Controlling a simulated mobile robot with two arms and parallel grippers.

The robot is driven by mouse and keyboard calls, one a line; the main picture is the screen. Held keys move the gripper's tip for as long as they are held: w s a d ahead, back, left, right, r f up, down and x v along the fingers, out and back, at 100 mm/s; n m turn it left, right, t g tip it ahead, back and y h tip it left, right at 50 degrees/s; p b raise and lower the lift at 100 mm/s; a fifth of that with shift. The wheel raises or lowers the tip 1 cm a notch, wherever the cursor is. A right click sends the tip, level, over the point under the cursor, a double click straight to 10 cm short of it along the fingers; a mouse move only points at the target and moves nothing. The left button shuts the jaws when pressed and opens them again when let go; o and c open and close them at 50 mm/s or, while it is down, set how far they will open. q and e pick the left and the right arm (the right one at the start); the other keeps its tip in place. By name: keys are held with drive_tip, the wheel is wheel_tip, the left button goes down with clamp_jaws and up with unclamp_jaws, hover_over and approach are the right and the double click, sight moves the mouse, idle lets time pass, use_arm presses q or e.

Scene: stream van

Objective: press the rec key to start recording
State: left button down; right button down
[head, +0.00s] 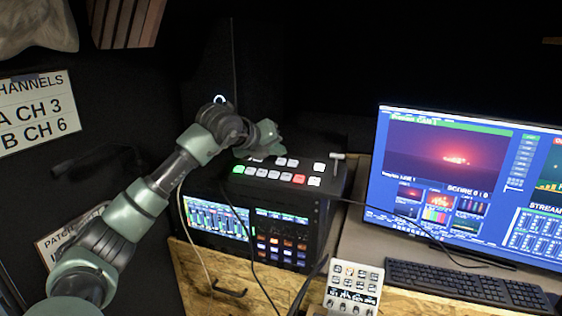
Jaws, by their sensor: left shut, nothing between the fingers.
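A dark switcher console (345,178) tops the rack unit in the middle of the head view. Its top carries rows of lit keys: a green key (238,169) at the left end, a red key (299,179) toward the right, several white keys and a lever at the right edge. Labels are too small to read, so I cannot tell which key is rec. My left gripper (267,140) is shut and empty over the back left of the console, hiding some of its upper-row keys. I cannot tell whether it touches the console. My right gripper is not in view.
A large monitor (440,170) stands at the right with a keyboard (465,285) before it. A small white keypad (353,288) lies at the front. Cables hang across the rack front. A channel sign (38,112) is on the left wall.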

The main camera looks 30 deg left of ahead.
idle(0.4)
use_arm(q)
drive_tip(key=shift+w+f+b, duration=0.1)
drive_tip(key=shift+f+b, duration=0.3)
drive_tip(key=shift+f, duration=0.05)
drive_tip(key=shift+f+b, duration=0.3)
drive_tip(key=shift+f, duration=0.1)
idle(0.6)
idle(0.3)
drive_tip(key=shift+r+p, duration=0.4)
drive_tip(key=shift+r, duration=0.45)
drive_tip(key=r+p, duration=0.1)
drive_tip(key=r, duration=0.1)
drive_tip(key=s+r+p, duration=0.1)
drive_tip(key=r, duration=0.1)
drive_tip(key=shift+s+d+r+p, duration=0.15)
drive_tip(key=shift+s+r+p, duration=0.05)
drive_tip(key=shift+r+p, duration=0.2)
idle(0.4)
